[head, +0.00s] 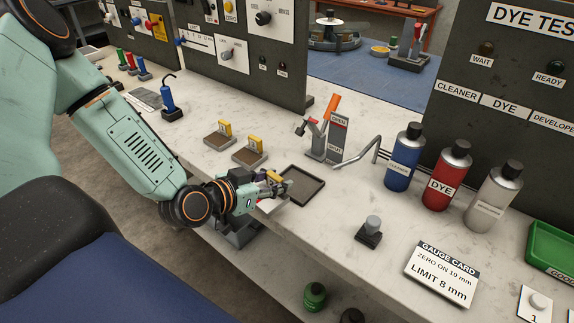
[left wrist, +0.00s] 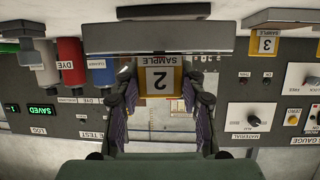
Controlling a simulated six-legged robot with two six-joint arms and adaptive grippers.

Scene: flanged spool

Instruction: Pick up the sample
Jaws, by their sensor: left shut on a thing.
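Sample 2, a flat grey block with an upright yellow tag, shows upside down in the left wrist view (left wrist: 160,80), its tag between my two fingers. My left gripper (left wrist: 160,105) is shut on the tag, one finger pad at each side. In the head view my left gripper (head: 274,185) is at the bench's front edge, left of a shallow dark tray (head: 318,189). It hides most of the held sample there. Whether the sample touches the bench, I cannot tell. My right gripper is not in view.
Two other yellow-tagged samples (head: 221,138) (head: 251,154) stand behind the gripper. A clamp stand with an orange lever (head: 330,107) is behind the tray. A small grey weight-like piece (head: 371,229), spray cans (head: 441,176) and a gauge card (head: 441,273) are to the right.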

